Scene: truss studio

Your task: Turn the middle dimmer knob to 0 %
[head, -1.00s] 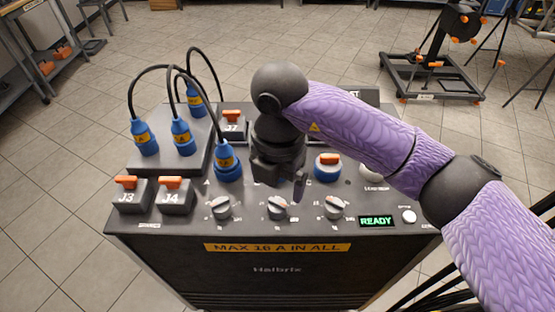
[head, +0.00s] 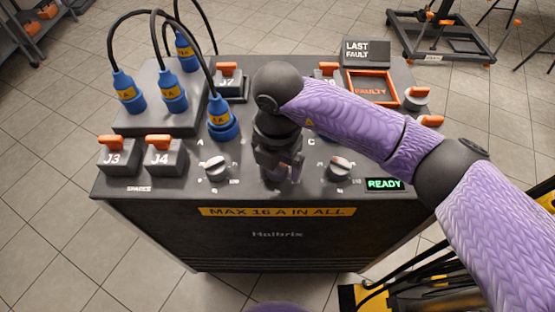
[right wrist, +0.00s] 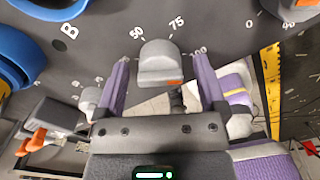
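The middle dimmer knob (right wrist: 160,66) shows in the right wrist view as a grey knob with an orange mark at its lower right edge. The printed marks 50, 75 and 100 lie around it, and the letter B is to its left. My right gripper (head: 281,178) is over the middle of the dimmer row and hides that knob in the head view. In the right wrist view its purple fingers (right wrist: 163,82) are open, one on each side of the knob, with gaps visible. My left gripper is in neither view.
The left dimmer knob (head: 215,167) and right dimmer knob (head: 341,168) flank my right gripper. A green READY display (head: 384,184) is at the right. Blue plugs with cables (head: 221,120) and orange-topped blocks J3 (head: 119,158) and J4 (head: 166,158) stand left.

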